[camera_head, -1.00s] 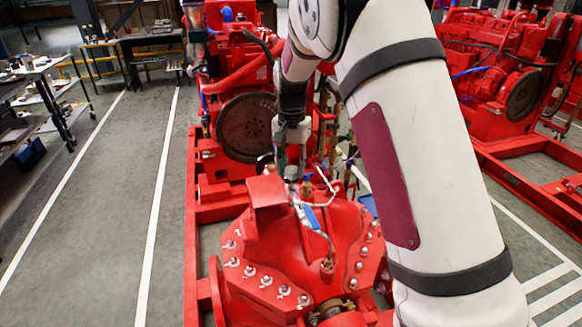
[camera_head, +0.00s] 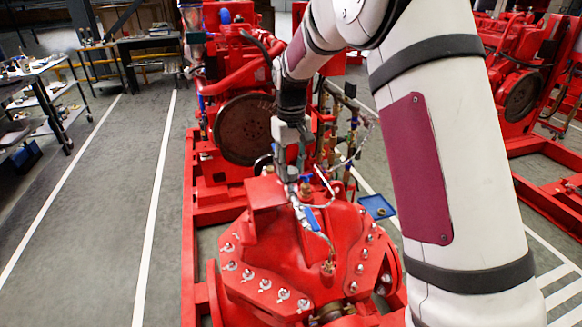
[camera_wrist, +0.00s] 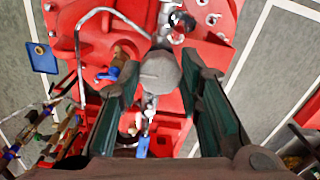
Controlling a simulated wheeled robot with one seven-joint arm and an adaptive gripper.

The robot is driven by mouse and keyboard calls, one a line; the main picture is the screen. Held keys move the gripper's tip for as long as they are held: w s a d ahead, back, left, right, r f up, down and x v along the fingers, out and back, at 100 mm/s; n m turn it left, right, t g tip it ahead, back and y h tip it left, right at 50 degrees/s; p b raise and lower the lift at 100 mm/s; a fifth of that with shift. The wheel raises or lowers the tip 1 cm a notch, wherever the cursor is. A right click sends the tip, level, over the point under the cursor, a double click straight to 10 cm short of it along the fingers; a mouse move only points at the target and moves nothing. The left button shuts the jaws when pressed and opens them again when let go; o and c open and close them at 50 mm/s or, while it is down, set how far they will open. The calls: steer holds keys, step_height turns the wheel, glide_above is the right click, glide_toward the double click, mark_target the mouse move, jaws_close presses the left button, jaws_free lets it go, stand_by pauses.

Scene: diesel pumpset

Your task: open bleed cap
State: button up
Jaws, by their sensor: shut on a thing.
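The bleed cap (camera_wrist: 160,72) is a round grey knob on the piping above the red pump casing (camera_head: 290,240). In the wrist view it lies between the tips of my two dark green fingers. My gripper (camera_head: 292,178) points down over the top of the pump in the head view and is shut on the cap. The cap is too small and covered to make out in the head view. The wrist view does not show clearly whether the cap is still seated on its fitting.
A blue-handled valve (camera_head: 311,219) and thin bent tubing sit close to my gripper. A blue tray (camera_head: 377,206) with a small item lies right of the pump. A red engine with a dark flywheel (camera_head: 243,128) stands behind. The floor at left is clear.

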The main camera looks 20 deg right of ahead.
mark_target(291, 170)
steer(key=shift+n, duration=0.6)
steer(key=o, duration=1.2)
steer(key=shift+c, duration=0.2)
step_height(291, 170, up, 12)
